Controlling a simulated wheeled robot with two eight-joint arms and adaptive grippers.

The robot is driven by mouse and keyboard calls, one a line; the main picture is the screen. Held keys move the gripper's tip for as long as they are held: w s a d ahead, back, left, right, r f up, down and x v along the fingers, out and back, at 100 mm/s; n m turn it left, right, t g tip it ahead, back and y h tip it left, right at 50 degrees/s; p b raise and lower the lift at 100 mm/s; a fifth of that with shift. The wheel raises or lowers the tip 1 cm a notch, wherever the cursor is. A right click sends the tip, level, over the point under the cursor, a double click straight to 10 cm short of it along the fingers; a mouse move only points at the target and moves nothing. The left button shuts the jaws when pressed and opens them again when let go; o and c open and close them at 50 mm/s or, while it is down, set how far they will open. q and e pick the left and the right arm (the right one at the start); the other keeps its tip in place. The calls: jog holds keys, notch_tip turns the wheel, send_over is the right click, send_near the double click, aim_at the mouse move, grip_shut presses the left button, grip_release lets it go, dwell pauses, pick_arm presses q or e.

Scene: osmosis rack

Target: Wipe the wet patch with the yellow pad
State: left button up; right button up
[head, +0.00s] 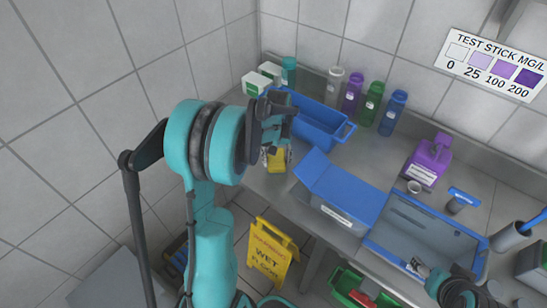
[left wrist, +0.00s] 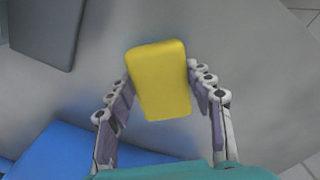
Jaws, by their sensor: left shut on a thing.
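My left gripper (head: 276,146) is shut on the yellow pad (head: 278,161) near the left end of the steel counter. In the left wrist view the pad (left wrist: 160,82) sits between the two fingers of the gripper (left wrist: 160,88), one on each side. The pad is above or on grey counter surface; I cannot tell whether it touches. I cannot make out a wet patch in either view. My right gripper (head: 417,267) is partly visible at the lower right, over a grey, blue-rimmed tray; its fingers are too small to judge.
A blue bin (head: 322,125) stands behind the pad, with several bottles along the wall. A purple jug (head: 430,160) stands behind. A wet-floor sign (head: 272,254) is on the floor.

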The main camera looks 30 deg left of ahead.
aim_at(285, 164)
pick_arm(q)
jog(key=shift+s+d+f, duration=0.1)
jog(key=shift+s+d, duration=0.05)
jog(key=shift+d, duration=0.7)
jog(key=shift+s+d, duration=0.1)
jog(key=shift+d, duration=0.75)
jog(key=shift+s+d, duration=0.1)
jog(key=shift+d, duration=1.45)
jog(key=shift+w+a, duration=0.2)
jog(key=shift+a, duration=1.4)
jog(key=shift+w+a+b, duration=0.1)
jog(key=shift+a+b, duration=0.35)
jog(key=shift+a, duration=1.35)
jog(key=shift+w+a, duration=0.2)
jog(key=shift+a, duration=1.65)
jog(key=shift+w+a, duration=0.15)
jog(key=shift+a, duration=1.7)
pick_arm(e)
jog(key=shift+f, duration=0.4)
pick_arm(q)
jog(key=shift+d+r+p, duration=0.1)
jog(key=shift+r+p, duration=2.1)
jog(key=shift+r, duration=0.9)
pick_arm(e)
jog(key=shift+r, duration=2.1)
